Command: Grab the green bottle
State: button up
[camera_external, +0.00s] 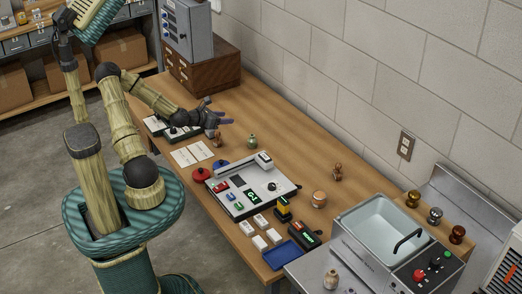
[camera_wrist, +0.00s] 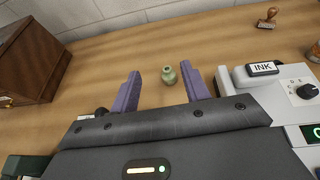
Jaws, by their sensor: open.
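A small green bottle (camera_external: 252,141) with a round body and narrow neck stands upright on the wooden table. In the wrist view the green bottle (camera_wrist: 169,76) shows beyond my gripper, between the lines of its two fingers. My gripper (camera_external: 227,112) is open and empty, left of the bottle in the external view and apart from it. Its purple fingers also show in the wrist view (camera_wrist: 164,88), spread on either side of the bottle's line of sight.
A brown drawer cabinet (camera_external: 203,73) stands at the back left. Bare table (camera_external: 283,133) surrounds the bottle's far side.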

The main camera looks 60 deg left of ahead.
send_near(252, 141)
jog(key=s+r, duration=0.3)
jog(key=s, duration=0.1)
jog(key=shift+a+r, duration=0.25)
jog(key=shift+a, duration=0.25)
jog(key=shift+w, duration=0.1)
jog(key=x, duration=1.1)
jog(key=shift+w+f+p, duration=0.15)
jog(key=shift+w+p, duration=0.05)
jog(key=shift+p, duration=0.1)
jog(key=x, duration=0.5)
jog(key=shift+w+f, duration=0.2)
jog(key=shift+w, duration=0.15)
jog(key=shift+c, duration=0.5)
jog(key=shift+s, duration=0.1)
grip_shut()
